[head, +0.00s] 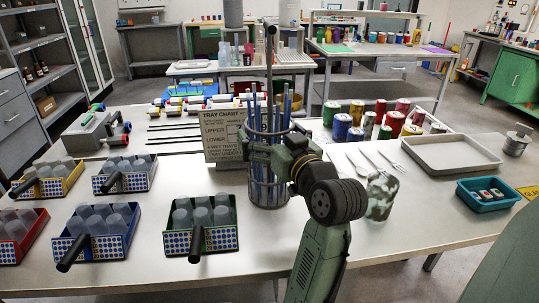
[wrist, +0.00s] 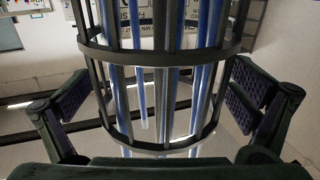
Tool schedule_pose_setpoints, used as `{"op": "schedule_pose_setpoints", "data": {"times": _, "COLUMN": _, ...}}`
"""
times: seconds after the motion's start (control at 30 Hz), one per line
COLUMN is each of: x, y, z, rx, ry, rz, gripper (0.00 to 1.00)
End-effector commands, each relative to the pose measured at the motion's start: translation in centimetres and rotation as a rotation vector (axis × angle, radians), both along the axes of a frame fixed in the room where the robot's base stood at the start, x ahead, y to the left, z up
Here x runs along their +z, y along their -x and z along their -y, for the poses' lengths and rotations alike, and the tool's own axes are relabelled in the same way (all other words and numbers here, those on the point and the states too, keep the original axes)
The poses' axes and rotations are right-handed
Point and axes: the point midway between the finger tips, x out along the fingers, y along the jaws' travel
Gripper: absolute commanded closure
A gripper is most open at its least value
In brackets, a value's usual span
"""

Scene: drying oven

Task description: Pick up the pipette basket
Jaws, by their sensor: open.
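The pipette basket (head: 268,197) is a tall round dark wire cage with a long upright rod handle. It stands upright on the white table and holds several blue pipettes. My gripper (head: 272,150) reaches it from the front right at about mid height. In the wrist view the basket's hoop (wrist: 160,58) and bars fill the middle. The open fingers of my gripper (wrist: 158,98) stand on either side of the basket, with a visible gap at each side. My gripper partly hides the basket's right side in the head view.
A tray chart sign (head: 222,143) stands just behind the basket. A green-framed rack (head: 200,240) with cups is close on the left, with more racks beyond. A mottled jar (head: 381,196) stands right of my arm. A grey tray (head: 452,168) and a teal bin (head: 487,207) lie farther right.

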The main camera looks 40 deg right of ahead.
Motion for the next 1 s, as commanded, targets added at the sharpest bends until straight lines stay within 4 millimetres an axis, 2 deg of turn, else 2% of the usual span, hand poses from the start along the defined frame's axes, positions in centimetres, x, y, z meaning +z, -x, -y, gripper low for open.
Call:
{"op": "schedule_pose_setpoints", "data": {"times": 0.27, "x": -0.09, "y": -0.41, "z": 0.13, "rx": -0.001, "ry": 0.0, "rz": -0.001, "gripper": 0.0}}
{"op": "schedule_pose_setpoints", "data": {"times": 1.0, "x": -0.04, "y": -0.37, "z": 0.12, "rx": -0.001, "ry": 0.0, "rz": 0.0, "gripper": 0.49}}
